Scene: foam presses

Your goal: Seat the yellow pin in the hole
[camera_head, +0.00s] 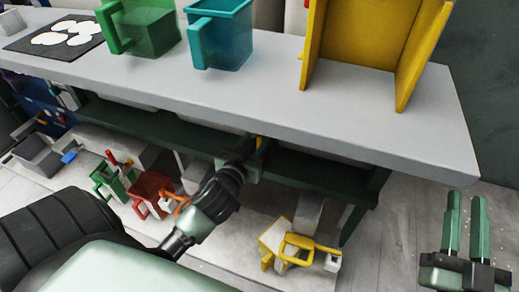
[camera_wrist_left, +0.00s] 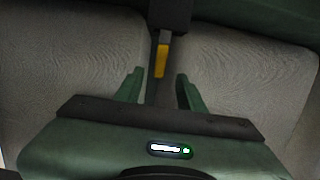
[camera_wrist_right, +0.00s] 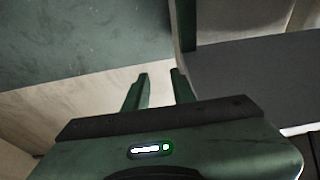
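The yellow pin (camera_wrist_left: 161,60) shows in the left wrist view as a short yellow piece against a narrow grey bar below a dark block. In the head view a small bit of yellow (camera_head: 260,142) shows under the bench's front edge. My left gripper (camera_head: 247,163) is there, beside the yellow bit. In its wrist view the left fingers (camera_wrist_left: 160,88) are apart, with the pin beyond the gap between them, not gripped. I cannot make out the hole. My right gripper (camera_head: 466,222) is open and empty at the far right, also in its wrist view (camera_wrist_right: 158,88).
The grey bench (camera_head: 290,105) carries a green container (camera_head: 150,28), a teal container (camera_head: 225,38) and a yellow bracket (camera_head: 365,40). A dark green shelf (camera_head: 310,172) lies beneath it. Red (camera_head: 152,190) and yellow (camera_head: 297,245) items lie lower down. Floor is free at right.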

